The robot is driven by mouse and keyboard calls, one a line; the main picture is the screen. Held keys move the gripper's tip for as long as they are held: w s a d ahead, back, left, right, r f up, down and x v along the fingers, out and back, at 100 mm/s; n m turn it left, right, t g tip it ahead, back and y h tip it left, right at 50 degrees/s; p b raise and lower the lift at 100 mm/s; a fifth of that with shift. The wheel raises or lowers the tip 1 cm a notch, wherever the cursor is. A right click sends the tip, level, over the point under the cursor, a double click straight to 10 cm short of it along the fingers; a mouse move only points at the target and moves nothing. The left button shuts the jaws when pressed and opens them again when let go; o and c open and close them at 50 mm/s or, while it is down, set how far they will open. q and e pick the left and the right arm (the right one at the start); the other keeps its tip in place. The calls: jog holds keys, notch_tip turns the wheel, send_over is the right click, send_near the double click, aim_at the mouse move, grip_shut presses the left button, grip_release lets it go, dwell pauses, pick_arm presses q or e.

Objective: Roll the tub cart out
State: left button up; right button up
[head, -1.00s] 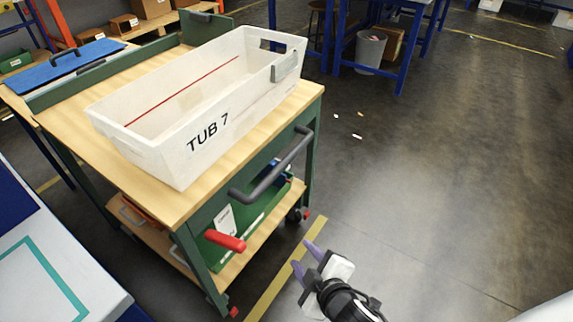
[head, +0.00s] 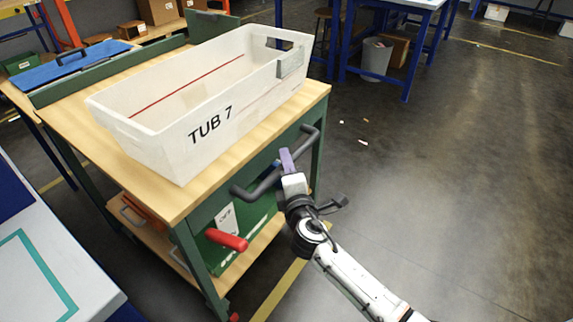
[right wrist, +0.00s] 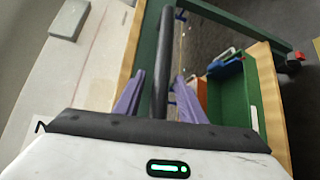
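The cart (head: 75,122) has a wooden top and a green frame. A white tub marked "TUB 7" (head: 158,158) sits on top of it. A dark grey push handle (head: 248,194) spans the cart's near end. A red lever (head: 226,240) sticks out below it. My right gripper (head: 287,160) is at the handle. In the right wrist view the handle bar (right wrist: 160,60) runs between its two purple fingers (right wrist: 160,98), with a gap on each side, so the gripper is open around it. My left gripper is not in view.
Open floor (head: 450,200) lies to the right of the cart. A blue-legged bench with a grey bin (head: 376,58) stands behind. A white table with a teal outline (head: 35,270) is at the near left. A green bin (right wrist: 238,92) sits on the cart's lower shelf.

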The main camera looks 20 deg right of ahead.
jog(key=shift+w+d, duration=0.1)
jog(key=shift+w, duration=0.6)
jog(key=shift+f, duration=0.1)
grip_shut()
